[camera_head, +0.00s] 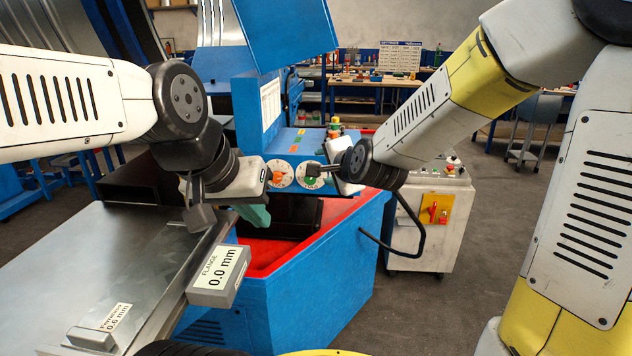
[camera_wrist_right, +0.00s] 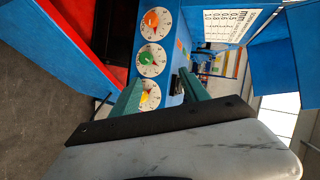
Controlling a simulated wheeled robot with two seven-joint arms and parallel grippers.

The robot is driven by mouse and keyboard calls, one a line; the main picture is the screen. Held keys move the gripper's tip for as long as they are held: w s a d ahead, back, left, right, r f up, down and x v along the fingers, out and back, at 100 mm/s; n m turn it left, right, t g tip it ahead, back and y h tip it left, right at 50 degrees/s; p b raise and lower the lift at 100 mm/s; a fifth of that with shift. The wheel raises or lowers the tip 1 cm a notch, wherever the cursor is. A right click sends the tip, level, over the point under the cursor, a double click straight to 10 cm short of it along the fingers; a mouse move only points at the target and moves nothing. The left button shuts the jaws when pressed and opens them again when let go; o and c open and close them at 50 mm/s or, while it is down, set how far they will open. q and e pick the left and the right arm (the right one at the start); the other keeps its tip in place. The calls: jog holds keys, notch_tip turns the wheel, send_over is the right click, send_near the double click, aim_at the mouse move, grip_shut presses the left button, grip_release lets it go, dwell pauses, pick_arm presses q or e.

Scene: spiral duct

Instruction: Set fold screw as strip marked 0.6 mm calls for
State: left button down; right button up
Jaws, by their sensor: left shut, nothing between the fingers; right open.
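The strip's label reading 0.6 mm (camera_head: 117,316) lies on the metal table at lower left. A grey block marked FLANGE 0.0 mm (camera_head: 218,275) stands at its edge. The blue panel has an orange dial (camera_head: 280,173), a green dial (camera_head: 312,176) and a yellow dial (camera_wrist_right: 149,96); which one is the fold screw cannot be told. My right gripper (camera_wrist_right: 158,84) is open in front of the panel, its teal fingers either side of the yellow dial; contact is unclear. My left gripper (camera_head: 256,215) is shut and empty, left of the dials.
A chart in mm (camera_head: 270,103) is on the blue machine; it also shows in the right wrist view (camera_wrist_right: 235,24), sideways. A red-edged blue trough (camera_head: 290,250) lies below the panel. A grey cabinet (camera_head: 432,225) with an orange switch stands right. Open floor lies beyond it.

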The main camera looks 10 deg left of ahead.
jog(key=w+a+f+m+t, duration=0.35)
jog(key=a+m, duration=0.25)
jog(key=m, duration=0.2)
jog(key=m+t+h, duration=0.2)
jog(key=m+h, duration=0.3)
jog(key=m, duration=0.9)
send_near(310, 180)
jog(key=w, duration=0.9)
jog(key=shift+w+a+f, duration=0.1)
jog(key=shift+w+f, duration=0.05)
grip_shut()
